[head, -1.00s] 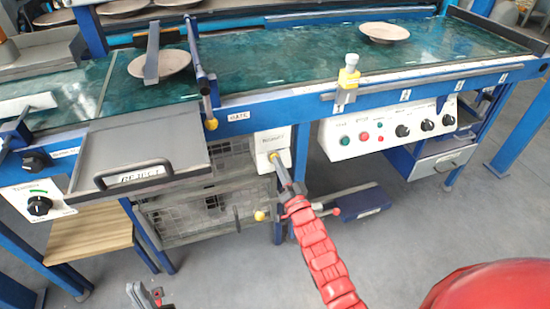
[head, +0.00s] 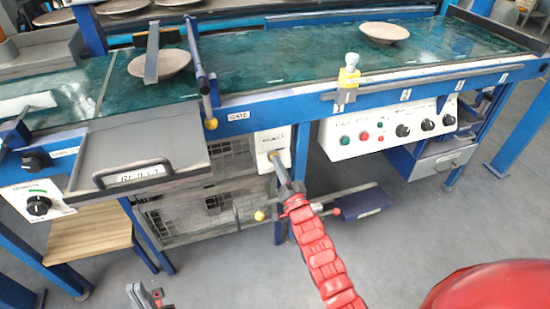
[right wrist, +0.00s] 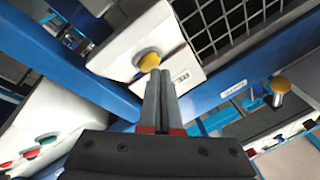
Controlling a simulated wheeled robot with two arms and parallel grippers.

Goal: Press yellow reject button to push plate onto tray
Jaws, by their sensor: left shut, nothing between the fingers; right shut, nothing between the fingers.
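A white box (head: 271,140) on the blue frame below the belt carries the yellow reject button (right wrist: 149,60). My right gripper (head: 274,157) is shut and empty, its fingertips right at the button. In the right wrist view the fingertips overlap the button's lower edge; I cannot tell whether they touch it or press it in. A round beige plate (head: 172,64) lies on the green belt beside a grey pusher bar (head: 152,52). The grey tray (head: 140,140) labelled REJECT is in front of the belt, empty. My left gripper (head: 146,296) is shut and empty at the bottom edge.
A second plate (head: 384,32) lies further right on the green belt (head: 290,55). A blue gate post (head: 206,90) stands right of the first plate. A white control panel (head: 390,128) with knobs is on the right. A wooden shelf (head: 88,230) is at lower left.

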